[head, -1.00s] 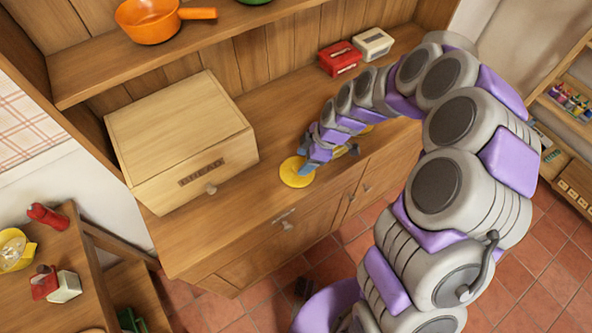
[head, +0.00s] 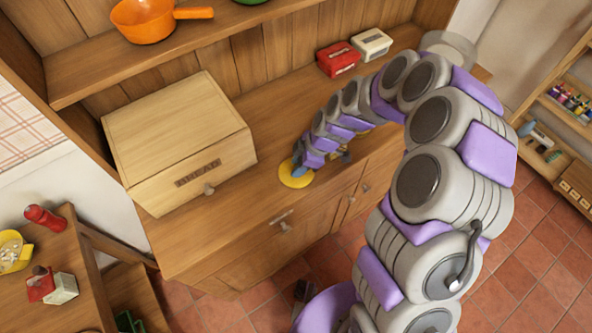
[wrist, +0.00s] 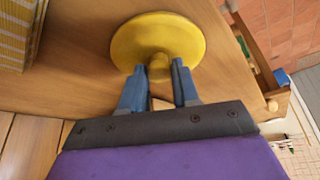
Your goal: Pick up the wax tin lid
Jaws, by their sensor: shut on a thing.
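The wax tin lid, a round yellow disc (head: 296,178) with a small knob, is at the front part of the wooden counter, right of the bread box. In the wrist view the lid (wrist: 158,36) shows its flat face, with its knob between my fingertips. My gripper (wrist: 158,70) has its two blue fingers shut on the knob. In the head view my gripper (head: 300,168) is over the lid and hides part of it. I cannot tell whether the lid touches the counter or is slightly above it.
A wooden bread box (head: 180,140) stands close to the left of the lid. Red (head: 338,59) and white (head: 371,43) boxes stand at the back of the counter. An orange pan (head: 146,20) is on the shelf above. Counter between box and back boxes is clear.

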